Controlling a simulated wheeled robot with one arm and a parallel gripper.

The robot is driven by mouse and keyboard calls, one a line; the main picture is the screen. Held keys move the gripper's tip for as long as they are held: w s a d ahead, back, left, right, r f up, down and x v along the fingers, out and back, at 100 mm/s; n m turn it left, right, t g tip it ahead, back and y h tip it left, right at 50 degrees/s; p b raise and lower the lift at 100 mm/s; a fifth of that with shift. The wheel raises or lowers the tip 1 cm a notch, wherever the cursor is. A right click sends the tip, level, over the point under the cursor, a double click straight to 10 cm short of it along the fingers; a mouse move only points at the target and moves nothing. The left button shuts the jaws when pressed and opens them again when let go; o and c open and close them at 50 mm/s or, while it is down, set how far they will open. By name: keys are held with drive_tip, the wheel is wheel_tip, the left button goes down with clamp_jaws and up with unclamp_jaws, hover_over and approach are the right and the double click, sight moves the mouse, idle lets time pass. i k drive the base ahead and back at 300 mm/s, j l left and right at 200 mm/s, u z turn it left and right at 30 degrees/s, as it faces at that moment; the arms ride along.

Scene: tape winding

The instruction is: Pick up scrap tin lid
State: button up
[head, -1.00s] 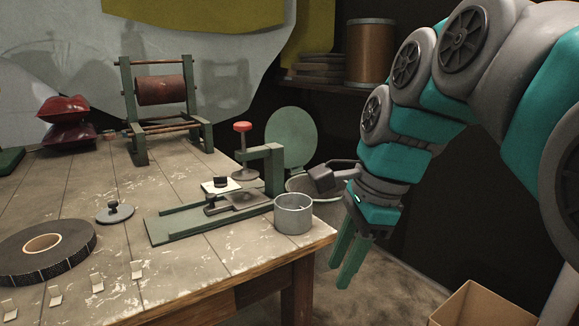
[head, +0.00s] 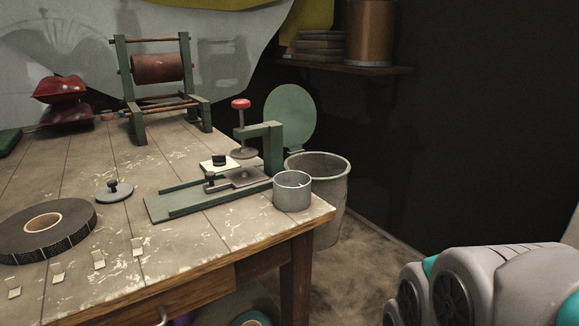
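The scrap tin lid appears to be the small grey disc with a dark knob (head: 116,195). It lies flat on the workbench, knob up, between the tape roll and the green fixture. An open grey tin (head: 292,192) stands upright at the bench's right corner, with no lid on it. My gripper is out of the head view; only part of my arm shows at the lower right. I cannot see whether it is open or holds anything.
A large dark tape roll (head: 44,229) lies left of the lid, with several small pale tabs in front. A green press fixture (head: 262,140) stands right of the lid, and a green winding stand (head: 139,108) behind. A bin (head: 331,213) stands beyond the bench's right edge.

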sight(114, 192)
drive_tip(key=u, duration=1.45)
